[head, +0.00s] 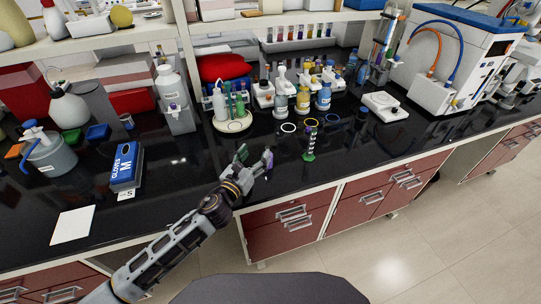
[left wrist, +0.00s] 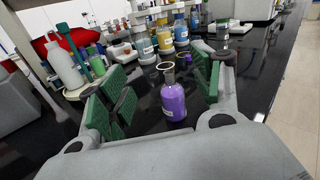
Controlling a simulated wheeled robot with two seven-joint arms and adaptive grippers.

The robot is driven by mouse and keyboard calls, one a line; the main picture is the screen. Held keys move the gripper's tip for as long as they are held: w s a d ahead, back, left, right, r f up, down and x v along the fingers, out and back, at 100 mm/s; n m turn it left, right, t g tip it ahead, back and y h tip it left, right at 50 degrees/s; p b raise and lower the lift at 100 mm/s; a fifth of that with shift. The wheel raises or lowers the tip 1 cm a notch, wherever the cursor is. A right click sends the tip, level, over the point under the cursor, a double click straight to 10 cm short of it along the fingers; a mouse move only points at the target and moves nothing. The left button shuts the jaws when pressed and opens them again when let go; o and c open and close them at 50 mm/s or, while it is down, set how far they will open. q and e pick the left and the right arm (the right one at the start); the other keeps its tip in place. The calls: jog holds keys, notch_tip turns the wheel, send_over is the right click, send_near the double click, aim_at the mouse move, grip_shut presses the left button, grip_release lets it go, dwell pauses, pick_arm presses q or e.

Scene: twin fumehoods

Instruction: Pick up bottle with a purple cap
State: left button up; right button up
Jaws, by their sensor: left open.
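My left gripper (head: 255,157) is over the front part of the black bench, with its green-padded fingers apart. In the left wrist view, a bottle with purple contents (left wrist: 173,101) and a clear narrow neck stands upright between the spread fingers (left wrist: 163,86). The pads look apart from it, and no cap shows clearly on its neck. A small dark purple piece (left wrist: 187,60) shows just behind it; I cannot tell what it belongs to. In the head view, a slim upright piece with a dark purple top (head: 312,123) and green foot (head: 308,157) stands right of the gripper. My right gripper is out of view.
A white wash bottle and green tubes on a round stand (head: 233,121) are behind the gripper. Several reagent bottles (head: 303,101) stand further back. A blue glove box (head: 126,166) is at left. A white balance (head: 384,106) is at right. The bench between has free room.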

pick_arm(q)
jog(key=shift+w+d+m+h, duration=0.15)
jog(key=shift+d+m+h, duration=0.3)
jog(key=shift+m, duration=0.45)
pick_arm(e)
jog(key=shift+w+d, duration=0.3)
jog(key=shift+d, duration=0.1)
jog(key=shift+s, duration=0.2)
pick_arm(q)
jog(key=shift+f+b, duration=0.85)
jog(key=shift+f, duration=1.65)
jog(key=shift+f+b, duration=0.6)
jog(key=shift+f, duration=0.95)
jog(key=shift+w+d+r, duration=0.15)
jog(key=shift+w+d, duration=0.05)
jog(key=shift+w, duration=0.25)
jog(key=shift+w+d, duration=0.35)
jog(key=shift+w, duration=0.3)
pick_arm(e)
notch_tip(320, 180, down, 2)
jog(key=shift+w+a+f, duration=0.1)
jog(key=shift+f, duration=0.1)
